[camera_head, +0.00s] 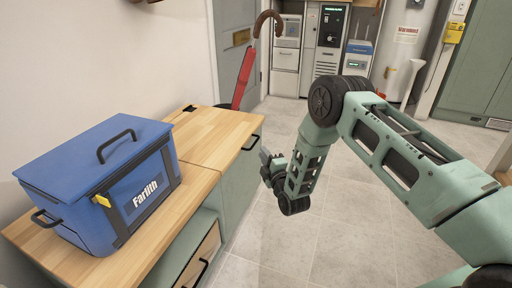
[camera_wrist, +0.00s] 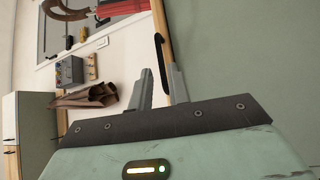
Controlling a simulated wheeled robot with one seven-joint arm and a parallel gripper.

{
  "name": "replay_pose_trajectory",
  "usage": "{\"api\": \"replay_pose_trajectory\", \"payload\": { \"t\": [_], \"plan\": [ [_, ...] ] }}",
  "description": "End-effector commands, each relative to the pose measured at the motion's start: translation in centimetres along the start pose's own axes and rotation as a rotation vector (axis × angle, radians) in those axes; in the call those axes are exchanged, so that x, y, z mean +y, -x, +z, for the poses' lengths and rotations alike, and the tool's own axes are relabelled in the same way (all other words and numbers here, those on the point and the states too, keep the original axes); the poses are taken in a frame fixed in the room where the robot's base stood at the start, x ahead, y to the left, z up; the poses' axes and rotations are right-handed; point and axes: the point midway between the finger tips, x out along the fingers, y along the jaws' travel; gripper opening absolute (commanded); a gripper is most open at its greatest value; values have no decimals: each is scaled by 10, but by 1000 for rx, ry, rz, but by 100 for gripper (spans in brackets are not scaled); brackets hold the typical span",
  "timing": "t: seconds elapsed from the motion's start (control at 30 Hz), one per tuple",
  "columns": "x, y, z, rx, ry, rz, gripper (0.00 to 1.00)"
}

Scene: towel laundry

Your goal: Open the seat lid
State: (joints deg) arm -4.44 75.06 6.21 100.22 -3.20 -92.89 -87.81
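A wooden-topped bench stands at the left in the head view. Its far top section, the seat lid (camera_head: 205,138), lies flat and closed, with a seam against the nearer top. A black bar handle (camera_head: 251,142) sits at the lid's right front edge; it also shows in the wrist view (camera_wrist: 159,50). My gripper (camera_head: 266,157) is just right of the handle. In the wrist view my gripper (camera_wrist: 160,76) has its two fingers apart, and the handle's lower end appears in the gap between them. I cannot tell whether they touch it.
A blue Farlith cooler box (camera_head: 85,165) stands on the nearer bench top. A red umbrella (camera_head: 243,78) with a brown crook stands behind the bench. The tiled floor (camera_head: 300,245) right of the bench is clear. A boiler and cabinets stand at the back.

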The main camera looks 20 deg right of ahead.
Motion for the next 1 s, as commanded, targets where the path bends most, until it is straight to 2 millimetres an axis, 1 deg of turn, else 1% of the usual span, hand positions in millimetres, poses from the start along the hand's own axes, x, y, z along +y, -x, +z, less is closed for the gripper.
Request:
{"api": "replay_pose_trajectory", "payload": {
  "t": [0.03,0.2,0.3,0.4,0.6,0.83,0.9,1.0],
  "plan": [
    [-2,-11,0,0,-1,6,18],
    [-3,-43,1,-1,0,3,18],
    [-2,-58,0,-1,-2,3,18],
    [-2,-69,0,0,-1,1,18],
    [0,-78,0,0,0,-1,18],
    [0,-78,0,0,-1,-1,18],
    [0,-78,0,0,-1,-1,0],
    [0,-77,0,0,-1,-1,0]
  ]
}}
